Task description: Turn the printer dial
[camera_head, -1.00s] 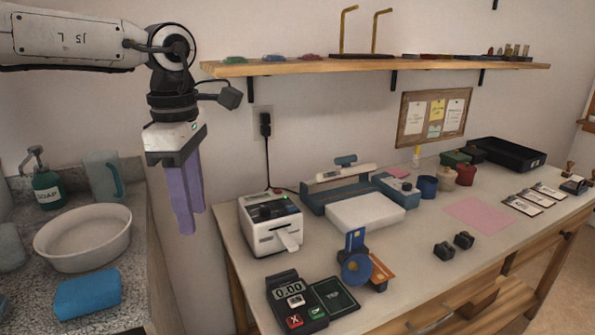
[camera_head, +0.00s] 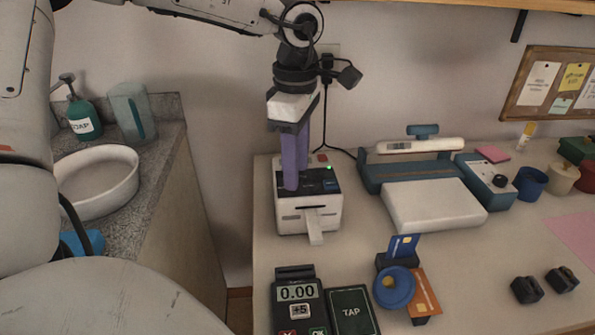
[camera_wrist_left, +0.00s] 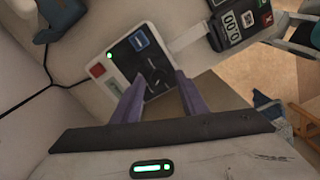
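The printer (camera_head: 309,214) is a small white box with a black top panel, a green light and a paper strip coming out of its front. In the left wrist view the printer (camera_wrist_left: 105,83) shows from above, with a round black dial (camera_wrist_left: 156,77) on the dark panel. My left gripper (camera_head: 296,180) points down over the left part of the printer top. In the left wrist view its two purple fingers (camera_wrist_left: 160,84) are apart, with the dial between and just beyond their tips. Whether they touch it, I cannot tell. In the head view the fingers hide the dial. My right gripper is not in view.
A card terminal (camera_head: 298,293) and a black tap pad (camera_head: 351,310) lie in front of the printer. A blue-and-white device (camera_head: 431,206) stands to the right. A cable runs behind the printer to the wall outlet. A sink counter (camera_head: 150,185) is left, across a gap.

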